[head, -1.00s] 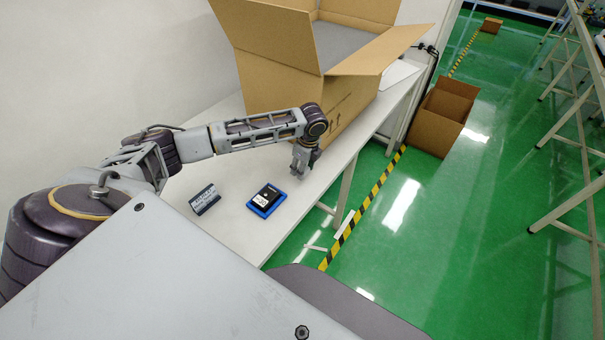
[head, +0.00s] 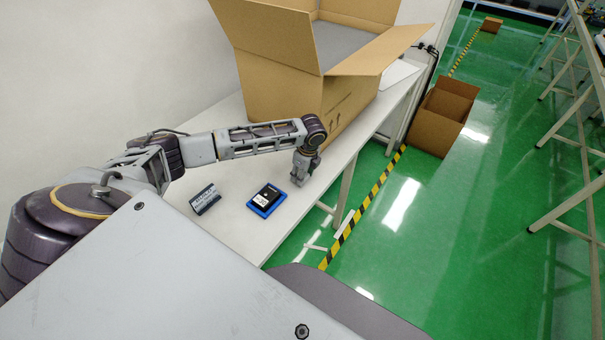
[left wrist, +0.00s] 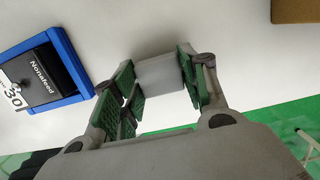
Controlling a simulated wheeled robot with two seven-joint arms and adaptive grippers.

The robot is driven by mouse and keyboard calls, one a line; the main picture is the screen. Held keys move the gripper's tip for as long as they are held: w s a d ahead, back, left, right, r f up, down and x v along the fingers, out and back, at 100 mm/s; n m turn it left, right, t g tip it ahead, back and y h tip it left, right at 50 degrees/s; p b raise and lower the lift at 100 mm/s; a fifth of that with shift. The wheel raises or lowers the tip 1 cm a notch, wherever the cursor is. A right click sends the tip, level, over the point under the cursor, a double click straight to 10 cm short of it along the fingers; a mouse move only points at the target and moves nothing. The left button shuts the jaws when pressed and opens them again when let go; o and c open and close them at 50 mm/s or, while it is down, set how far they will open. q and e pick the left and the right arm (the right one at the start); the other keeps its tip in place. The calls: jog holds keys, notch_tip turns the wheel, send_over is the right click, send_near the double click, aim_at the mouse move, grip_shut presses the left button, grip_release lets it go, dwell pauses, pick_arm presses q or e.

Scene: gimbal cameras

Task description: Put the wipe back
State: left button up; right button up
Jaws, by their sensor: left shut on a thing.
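My left gripper (head: 299,178) points down over the white table near its right edge, beside the blue-and-black device. In the left wrist view, its green-padded fingers (left wrist: 160,90) are shut on a plain pale grey piece, which looks like the wipe (left wrist: 160,77). Much of the wipe's lower part is hidden by the gripper. In the head view I cannot make out the wipe clearly. My right gripper is not in view.
The blue-and-black device (head: 267,198) lies on the white table (head: 235,235); it also shows in the left wrist view (left wrist: 45,72). A small grey labelled box (head: 205,199) lies left of it. A large open cardboard box (head: 290,95) stands behind. Another box (head: 442,120) is on the floor.

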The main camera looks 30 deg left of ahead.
pick_arm(q)
jog(key=shift+f, duration=0.1)
jog(key=o, duration=1)
jog(key=r, duration=0.4)
jog(key=d+r, duration=0.1)
jog(key=r, duration=0.3)
jog(key=r+b, duration=0.1)
jog(key=r, duration=0.3)
jog(key=shift+d, duration=0.4)
jog(key=shift+s, duration=0.1)
